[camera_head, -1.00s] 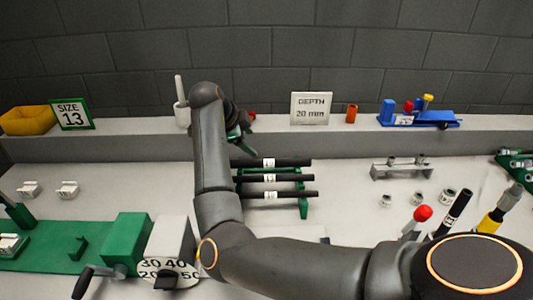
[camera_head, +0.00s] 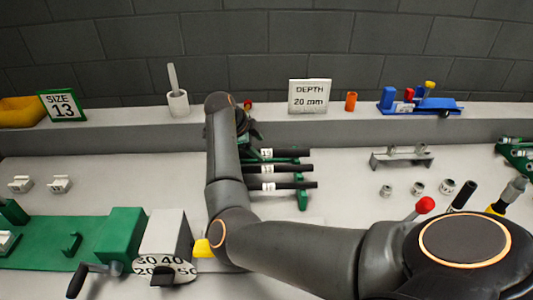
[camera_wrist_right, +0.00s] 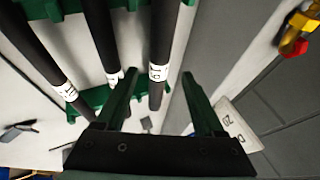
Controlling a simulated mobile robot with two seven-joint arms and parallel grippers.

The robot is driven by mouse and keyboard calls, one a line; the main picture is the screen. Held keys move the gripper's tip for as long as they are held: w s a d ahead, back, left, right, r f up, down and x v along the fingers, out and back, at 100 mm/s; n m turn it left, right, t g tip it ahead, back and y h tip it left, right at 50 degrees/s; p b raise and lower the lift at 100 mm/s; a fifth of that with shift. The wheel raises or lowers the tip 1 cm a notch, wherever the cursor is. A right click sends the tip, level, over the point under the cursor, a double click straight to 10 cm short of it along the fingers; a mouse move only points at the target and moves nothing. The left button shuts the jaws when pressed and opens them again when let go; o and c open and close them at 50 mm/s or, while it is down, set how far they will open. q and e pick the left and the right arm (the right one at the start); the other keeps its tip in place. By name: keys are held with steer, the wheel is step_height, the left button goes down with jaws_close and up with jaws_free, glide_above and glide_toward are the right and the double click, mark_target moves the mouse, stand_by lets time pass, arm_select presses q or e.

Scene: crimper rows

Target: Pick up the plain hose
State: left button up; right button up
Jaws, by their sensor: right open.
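Three black hoses with white label bands lie side by side on a green rack (camera_head: 303,199): a back hose (camera_head: 285,153), a middle hose (camera_head: 290,169) and a front hose (camera_head: 298,186). I cannot read the bands well enough to tell which is plain. My right gripper (camera_wrist_right: 160,72) is open. In the right wrist view, the back hose (camera_wrist_right: 164,35) shows between its green fingers; I cannot tell whether it is at fingertip depth. In the head view my arm hides most of the gripper and the hoses' left ends. My left gripper is not in view.
A ledge (camera_head: 340,126) behind the rack holds a white "DEPTH 20 mm" sign (camera_head: 310,96), an orange cylinder (camera_head: 351,102) and a blue fixture (camera_head: 430,106). A green crimping machine (camera_head: 125,238) stands at front left. Small fittings (camera_head: 418,188) lie to the right.

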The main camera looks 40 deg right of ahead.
mark_target(263, 151)
steer(key=x, duration=0.3)
steer(key=shift+d+f, duration=0.15)
steer(key=shift+f, duration=0.2)
jaws_close()
steer(key=shift+r, duration=0.1)
stand_by(0.4)
